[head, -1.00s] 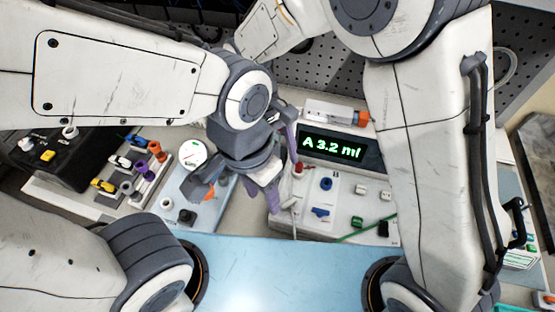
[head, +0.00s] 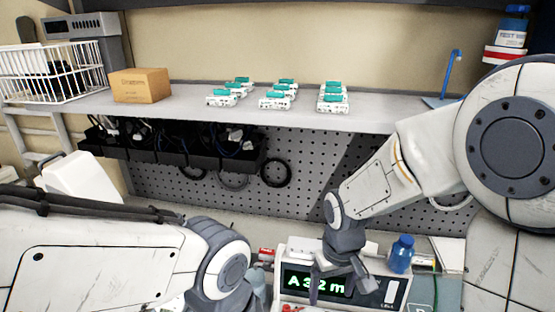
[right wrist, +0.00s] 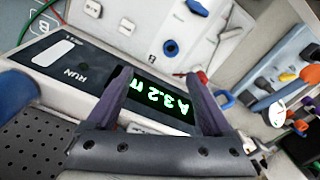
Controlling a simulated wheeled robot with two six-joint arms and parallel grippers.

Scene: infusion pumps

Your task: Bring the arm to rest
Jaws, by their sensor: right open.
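My right gripper (head: 338,284) hangs over the front of the infusion pump (head: 392,292) in the head view, partly covering its green display, which reads A 3.2 m with the end hidden. In the right wrist view, the two dark fingers of the gripper (right wrist: 162,100) are apart with nothing between them. The pump's display (right wrist: 155,98) lies beyond the fingers, upside down in that view. My left arm comes in from the left in the head view. Its gripper is out of sight.
A blue-capped bottle (head: 401,254) stands right of the gripper at the pump. Above is a grey shelf (head: 200,112) with teal-topped packs (head: 333,98), a cardboard box (head: 140,86) and a wire basket (head: 55,72). A black bin row (head: 165,148) hangs below it on a pegboard.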

